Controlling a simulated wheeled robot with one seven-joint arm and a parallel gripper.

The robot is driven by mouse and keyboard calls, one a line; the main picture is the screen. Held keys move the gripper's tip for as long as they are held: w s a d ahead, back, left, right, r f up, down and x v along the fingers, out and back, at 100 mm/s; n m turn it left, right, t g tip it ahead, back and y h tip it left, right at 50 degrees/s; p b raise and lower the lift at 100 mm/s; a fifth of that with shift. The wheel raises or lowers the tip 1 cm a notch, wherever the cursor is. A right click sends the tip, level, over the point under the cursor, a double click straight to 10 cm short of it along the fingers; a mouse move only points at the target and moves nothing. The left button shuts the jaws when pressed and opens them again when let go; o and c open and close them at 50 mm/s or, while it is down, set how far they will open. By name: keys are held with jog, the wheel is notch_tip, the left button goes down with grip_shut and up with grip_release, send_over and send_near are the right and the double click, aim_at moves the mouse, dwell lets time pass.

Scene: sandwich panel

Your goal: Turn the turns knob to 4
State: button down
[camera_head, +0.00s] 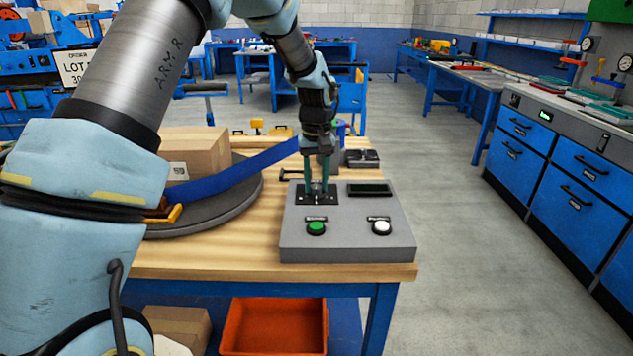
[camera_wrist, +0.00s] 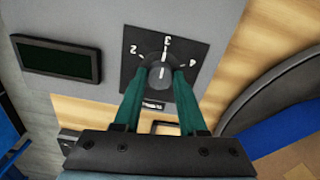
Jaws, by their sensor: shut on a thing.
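The turns knob (camera_wrist: 159,73) is a small grey knob on a black square plate (camera_wrist: 193,50) with white marks 2, 3 and 4. Its pointer appears to be at or near the 3. My gripper (camera_wrist: 160,84) has its two green fingers on either side of the knob, shut on it. In the head view my gripper (camera_head: 317,184) points straight down onto the plate at the back left of the grey control panel (camera_head: 347,246). The fingers hide most of the knob there.
The panel carries a dark display (camera_head: 369,189), a green button (camera_head: 316,228) and a white button (camera_head: 381,228). Left of it, a cardboard box (camera_head: 195,150) stands on a round turntable (camera_head: 215,213) with a blue strip across. The wooden bench (camera_head: 200,258) has a front edge close by.

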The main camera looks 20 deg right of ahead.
aim_at(316, 186)
jog(key=m+p, duration=0.1)
jog(key=m, duration=0.5)
jog(key=shift+r, duration=0.1)
jog(key=m+p, duration=0.1)
jog(key=m, duration=0.4)
jog(key=shift+m, duration=0.4)
dwell(0.3)
jog(key=shift+c, duration=2.3)
grip_release()
notch_tip(316, 186, up, 11)
jog(key=b, duration=0.2)
